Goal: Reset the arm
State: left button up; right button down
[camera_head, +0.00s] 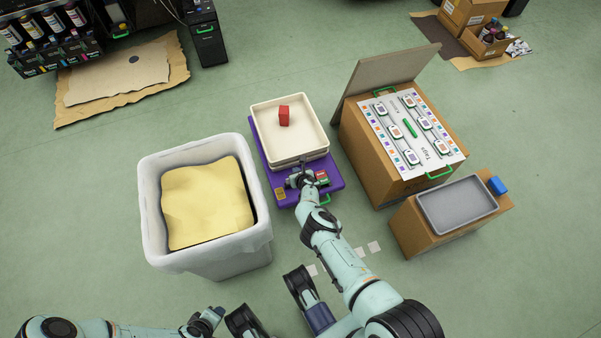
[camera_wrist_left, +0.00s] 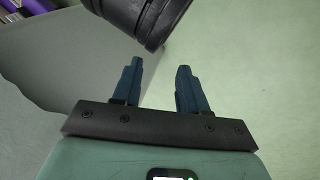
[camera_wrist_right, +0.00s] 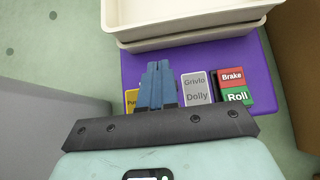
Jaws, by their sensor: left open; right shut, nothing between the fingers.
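My right arm reaches forward over a purple dolly (camera_head: 262,158). My right gripper (camera_head: 301,179) is at its near end; in the right wrist view the gripper (camera_wrist_right: 158,78) has its blue fingers pressed together with nothing between them. They overlap the purple surface between a yellow label (camera_wrist_right: 131,101) and a grey "Grivlo Dolly" label (camera_wrist_right: 196,88); contact cannot be told. A red "Brake" label (camera_wrist_right: 231,77) and green "Roll" label (camera_wrist_right: 237,96) lie to the right. My left gripper (camera_wrist_left: 158,82) is open and empty, low at the bottom left of the head view.
Stacked cream trays (camera_head: 262,130) on the dolly hold a red block (camera_head: 284,116). A white-lined bin (camera_head: 152,190) stands left. A brown box (camera_head: 366,160) with a label sheet and a smaller box with a grey tray (camera_head: 427,214) stand right. Green floor is open behind.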

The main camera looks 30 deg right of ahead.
pick_arm(q)
jog(key=s+d+r+g+h+p, duration=0.1)
jog(key=s+d+r+g+p, duration=0.1)
jog(key=s, duration=0.4)
jog(key=shift+s+d+r+p, duration=0.3)
jog(key=shift+d+r+p, duration=0.3)
jog(key=shift+r, duration=0.65)
pick_arm(e)
jog(key=shift+v, duration=2.1)
